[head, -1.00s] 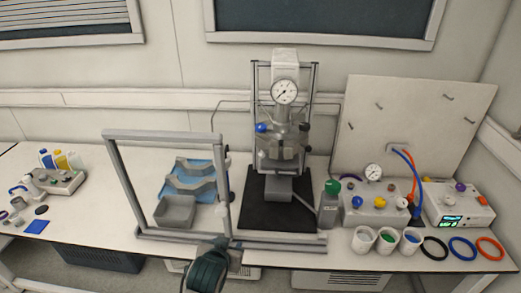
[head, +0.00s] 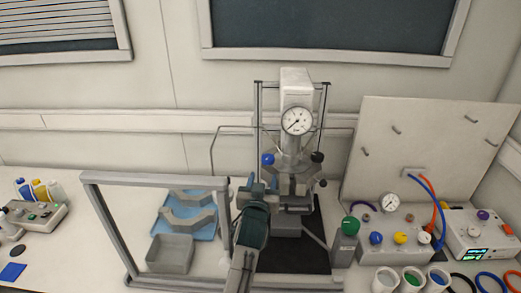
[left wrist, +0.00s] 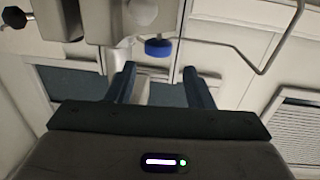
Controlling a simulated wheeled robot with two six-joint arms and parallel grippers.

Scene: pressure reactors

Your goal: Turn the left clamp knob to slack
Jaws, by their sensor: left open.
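The pressure reactor (head: 296,150) stands on a black mat, with a round gauge (head: 297,121) on top. A blue knob (head: 268,159) sticks out at its left, and black knobs (head: 317,157) show at its right. My left gripper (head: 262,184) is open and empty in front of the reactor's left side, just below the blue knob. It covers the left of the clamp, so I cannot make out the left clamp knob. In the left wrist view the open fingers (left wrist: 160,85) have the blue knob (left wrist: 158,47) beyond them, apart from both. My right gripper is not in view.
A grey frame (head: 150,180) stands left of the reactor, around a blue mat with grey clamp parts and a grey bin (head: 170,253). A green-capped bottle (head: 345,240) and a control box (head: 390,235) stand at the right. A bent thin tube (head: 213,150) runs left of the reactor.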

